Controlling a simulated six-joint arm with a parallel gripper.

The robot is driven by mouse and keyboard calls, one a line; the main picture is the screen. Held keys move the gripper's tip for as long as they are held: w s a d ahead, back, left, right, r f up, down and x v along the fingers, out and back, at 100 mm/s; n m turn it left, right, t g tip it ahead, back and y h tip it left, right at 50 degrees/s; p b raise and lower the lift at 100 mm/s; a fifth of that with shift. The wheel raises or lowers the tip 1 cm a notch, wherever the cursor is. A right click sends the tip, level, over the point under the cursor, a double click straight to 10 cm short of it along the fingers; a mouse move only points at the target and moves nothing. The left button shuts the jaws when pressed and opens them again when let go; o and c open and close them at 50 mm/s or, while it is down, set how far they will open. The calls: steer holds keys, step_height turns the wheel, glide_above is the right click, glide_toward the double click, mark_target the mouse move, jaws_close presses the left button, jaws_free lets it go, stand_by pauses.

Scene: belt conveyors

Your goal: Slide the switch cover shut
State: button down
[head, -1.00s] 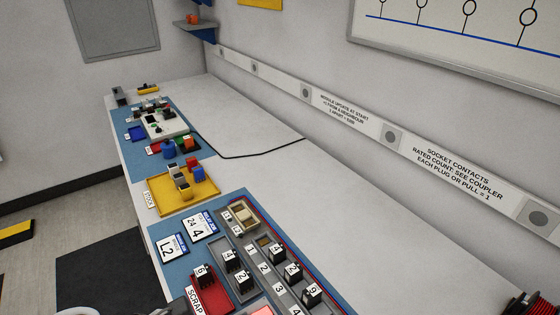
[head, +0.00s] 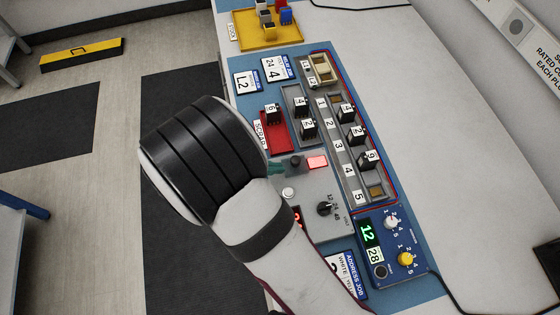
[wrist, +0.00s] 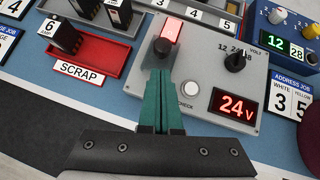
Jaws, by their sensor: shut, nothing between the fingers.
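A grey switch panel (wrist: 215,70) lies on the bench; it also shows in the head view (head: 328,190). At its upper left is a dark knob (wrist: 162,46), with a glowing red plate (wrist: 172,28) just beyond it. In the head view the knob (head: 295,162) is left of the red plate (head: 316,162). I cannot tell which part is the sliding cover. My gripper (wrist: 160,73) is shut and empty, its teal fingertips just on the near side of the knob. Contact with the knob is unclear. My wrist hides part of the panel in the head view.
The panel carries a white check button (wrist: 163,88), a volt dial (wrist: 235,61) and a 24 V display (wrist: 237,107). A red scrap tray (wrist: 83,66) stands left of the knob. A blue coupler box (head: 392,247) sits right of the panel.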

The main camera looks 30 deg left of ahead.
mark_target(308, 166)
steer(key=shift+w+d, duration=0.4)
steer(key=shift+w, duration=0.25)
steer(key=w+d, duration=0.4)
steer(key=d, duration=0.1)
steer(key=shift+w, duration=0.4)
